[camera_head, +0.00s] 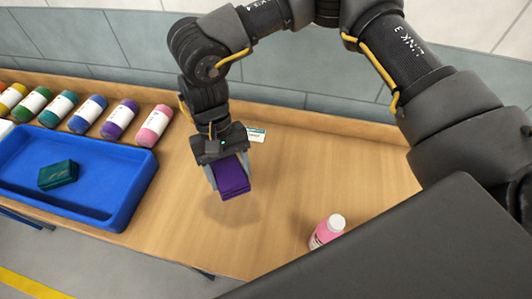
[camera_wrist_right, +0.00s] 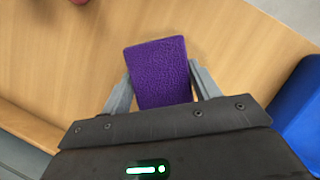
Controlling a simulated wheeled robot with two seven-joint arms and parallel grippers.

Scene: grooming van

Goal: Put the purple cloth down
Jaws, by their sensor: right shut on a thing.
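The purple cloth (camera_head: 232,178) is a folded block held in my right gripper (camera_head: 229,180). The gripper is shut on it, with a grey finger along each side. The cloth also shows in the right wrist view (camera_wrist_right: 160,72), between the two fingers. It hangs above the wooden counter (camera_head: 300,190), with a soft shadow on the wood below, so it seems apart from the surface. My left gripper is not in view.
A blue tray (camera_head: 118,203) with a folded green cloth (camera_head: 58,174) stands left of the gripper. Several coloured bottles (camera_head: 88,113) lie in a row behind it. A pink bottle (camera_head: 325,232) is at the front right. A small card (camera_head: 256,135) lies behind the gripper. Bare counter surrounds the shadow.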

